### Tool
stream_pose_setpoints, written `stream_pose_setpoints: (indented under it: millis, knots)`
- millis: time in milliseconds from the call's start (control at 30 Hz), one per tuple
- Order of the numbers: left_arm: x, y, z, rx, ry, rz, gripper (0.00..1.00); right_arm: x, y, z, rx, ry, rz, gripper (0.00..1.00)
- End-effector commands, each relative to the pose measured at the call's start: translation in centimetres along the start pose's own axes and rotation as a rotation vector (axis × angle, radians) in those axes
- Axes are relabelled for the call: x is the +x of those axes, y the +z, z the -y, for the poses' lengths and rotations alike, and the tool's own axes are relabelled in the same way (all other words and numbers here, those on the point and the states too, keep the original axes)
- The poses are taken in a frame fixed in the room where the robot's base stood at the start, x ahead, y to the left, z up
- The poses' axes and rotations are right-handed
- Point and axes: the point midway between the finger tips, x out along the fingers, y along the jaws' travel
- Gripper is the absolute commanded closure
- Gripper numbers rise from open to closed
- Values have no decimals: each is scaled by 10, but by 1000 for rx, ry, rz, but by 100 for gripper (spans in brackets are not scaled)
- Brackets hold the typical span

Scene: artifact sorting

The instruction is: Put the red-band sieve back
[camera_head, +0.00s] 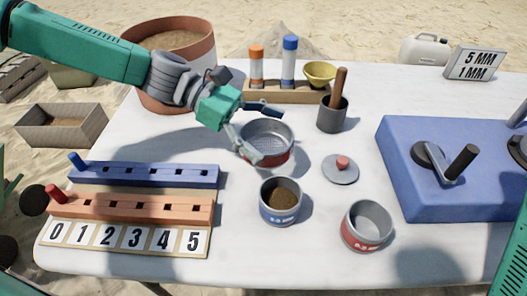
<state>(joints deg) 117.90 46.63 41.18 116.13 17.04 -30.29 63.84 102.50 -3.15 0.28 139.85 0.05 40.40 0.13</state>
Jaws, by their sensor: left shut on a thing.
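A round metal sieve with a red band (284,157) is at the middle of the white table. My left gripper (262,134) reaches down to it from the upper left and is shut on its rim. One finger lies across the near left side of the sieve, hiding part of the band. I cannot tell whether the sieve touches the table. My right gripper is not in view; only part of a teal arm link of mine shows at the lower right edge.
A blue-labelled cup with brown soil (281,214) and an empty red-labelled cup (365,236) stand nearer. A grey lid with a red knob (341,173), a mortar with pestle (331,117) and a blue base with clamps (400,150) are right. Peg racks (150,173) lie left.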

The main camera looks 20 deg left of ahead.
Motion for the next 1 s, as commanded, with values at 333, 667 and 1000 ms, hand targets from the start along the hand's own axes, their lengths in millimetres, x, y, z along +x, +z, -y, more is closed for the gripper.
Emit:
stream_pose_setpoints:
  millis: [333,667,1000]
  knots:
    - [7,-42,0,-2,2,12,46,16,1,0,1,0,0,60]
    - [12,-40,0,0,2,3,0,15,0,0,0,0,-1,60]
    - [-2,-39,-1,0,6,7,0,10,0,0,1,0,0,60]
